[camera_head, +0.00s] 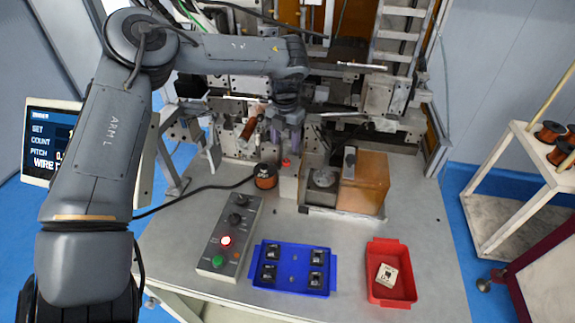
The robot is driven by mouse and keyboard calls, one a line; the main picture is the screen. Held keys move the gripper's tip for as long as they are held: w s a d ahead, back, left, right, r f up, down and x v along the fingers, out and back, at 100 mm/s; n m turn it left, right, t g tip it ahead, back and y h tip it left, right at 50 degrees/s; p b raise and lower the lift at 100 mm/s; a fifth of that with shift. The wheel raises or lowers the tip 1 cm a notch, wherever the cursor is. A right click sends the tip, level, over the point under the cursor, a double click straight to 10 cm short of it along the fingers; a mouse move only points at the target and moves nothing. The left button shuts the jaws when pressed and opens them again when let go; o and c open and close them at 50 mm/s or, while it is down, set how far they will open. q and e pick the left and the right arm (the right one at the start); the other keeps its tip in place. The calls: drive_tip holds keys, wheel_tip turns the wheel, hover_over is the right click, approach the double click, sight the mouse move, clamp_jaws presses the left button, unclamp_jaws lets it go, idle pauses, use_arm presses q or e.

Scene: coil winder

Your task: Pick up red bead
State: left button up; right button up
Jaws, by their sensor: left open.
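A small red bead (286,162) shows at the top of a pale upright block (289,182) near the middle of the bench. My left arm reaches in from the left and over the winder. My left gripper (287,150) points down just above the bead, with its jaws open. The fingertips are small and partly lost against the machine, so I cannot tell whether they touch the bead. My right gripper is not in view.
A copper wire spool (265,176) stands left of the block, and an orange guard (364,183) stands to its right. A control box (229,238), a blue tray (293,291) with black parts and a red tray (390,246) lie in front. The winding machine (345,118) crowds the back.

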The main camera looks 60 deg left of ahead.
sight(286, 161)
use_arm(q)
drive_tip(key=shift+w+f, duration=0.15)
drive_tip(key=shift+f, duration=3.5)
clamp_jaws()
